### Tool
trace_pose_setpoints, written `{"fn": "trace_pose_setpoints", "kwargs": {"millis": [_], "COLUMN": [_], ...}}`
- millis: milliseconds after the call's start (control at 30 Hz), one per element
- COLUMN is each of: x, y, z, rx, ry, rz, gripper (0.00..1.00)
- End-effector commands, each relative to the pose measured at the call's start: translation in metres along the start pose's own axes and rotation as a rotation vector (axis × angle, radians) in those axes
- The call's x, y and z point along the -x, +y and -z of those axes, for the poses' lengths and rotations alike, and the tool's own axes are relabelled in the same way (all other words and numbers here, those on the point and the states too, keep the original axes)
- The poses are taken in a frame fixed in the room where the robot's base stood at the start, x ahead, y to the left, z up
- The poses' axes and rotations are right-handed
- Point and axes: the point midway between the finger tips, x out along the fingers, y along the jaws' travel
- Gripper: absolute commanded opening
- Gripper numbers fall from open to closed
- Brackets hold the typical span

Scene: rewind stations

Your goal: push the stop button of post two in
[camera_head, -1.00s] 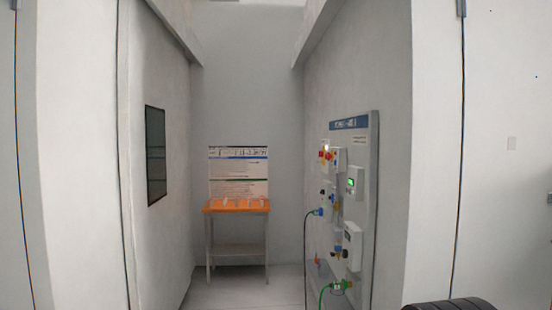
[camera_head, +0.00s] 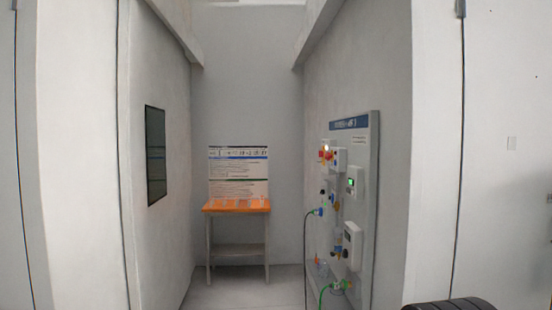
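A grey station panel (camera_head: 368,210) stands against the right wall of a narrow bay, seen at a steep angle. Its blue header (camera_head: 349,123) carries lettering too small to read, so I cannot tell which post it is. Near its top left is a red and yellow control (camera_head: 325,155), which looks like a stop button, with a small bright spot above it. I cannot tell whether it is pushed in. My gripper is not in view; only a black ribbed part, probably of my arm, shows at the bottom right, well apart from the panel.
The panel also bears white boxes, one with a green display (camera_head: 351,183), and blue and green hoses (camera_head: 325,292). An orange-topped table (camera_head: 237,206) stands at the back below a notice board (camera_head: 238,172). A dark window (camera_head: 156,156) is on the left wall. The bay's floor (camera_head: 237,292) is clear.

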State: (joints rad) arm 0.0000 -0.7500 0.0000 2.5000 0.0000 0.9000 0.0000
Motion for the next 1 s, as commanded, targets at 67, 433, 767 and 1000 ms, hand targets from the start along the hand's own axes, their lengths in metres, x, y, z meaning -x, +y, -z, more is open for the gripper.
{"fn": "trace_pose_setpoints", "kwargs": {"millis": [67,433,767,1000], "x": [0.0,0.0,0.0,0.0], "y": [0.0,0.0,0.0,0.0], "z": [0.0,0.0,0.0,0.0], "rx": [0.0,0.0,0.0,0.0], "ry": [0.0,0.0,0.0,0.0], "rz": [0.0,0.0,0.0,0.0], "gripper": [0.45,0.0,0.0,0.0]}}
